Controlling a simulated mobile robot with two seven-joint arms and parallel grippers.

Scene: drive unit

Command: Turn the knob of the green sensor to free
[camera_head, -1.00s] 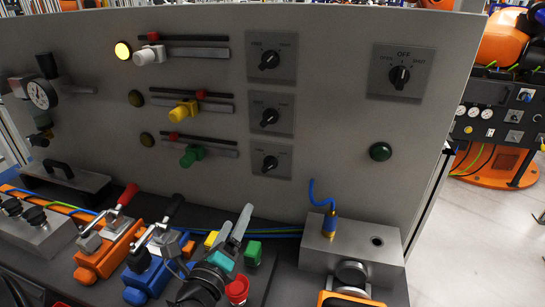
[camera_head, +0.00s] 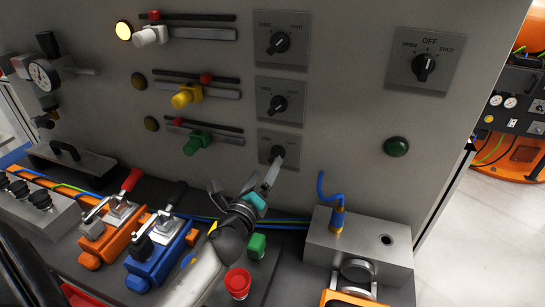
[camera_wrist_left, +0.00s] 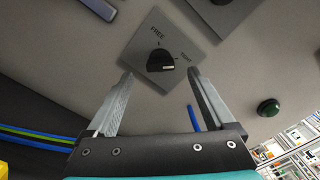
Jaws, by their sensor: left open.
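The green sensor (camera_head: 196,142) sits on a slotted rail in the lowest sensor row of the grey panel. To its right, in the same row, is a black knob (camera_head: 278,153) on a square plate, partly covered by my gripper in the head view. The wrist view shows this knob (camera_wrist_left: 160,61) with a FREE label at its upper left and another label at its right. My left gripper (camera_head: 273,171) is open, its fingers (camera_wrist_left: 160,74) pointing at the panel on either side of the knob, with a gap on both sides. My right gripper is not in view.
Yellow (camera_head: 186,96) and white (camera_head: 150,36) sensors with their own knobs sit above. A larger OFF/OPEN/SHUT knob (camera_head: 424,67) is at the upper right. Below stand a metal block with a blue cable (camera_head: 337,220), a green button (camera_head: 257,244) and a red button (camera_head: 238,281).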

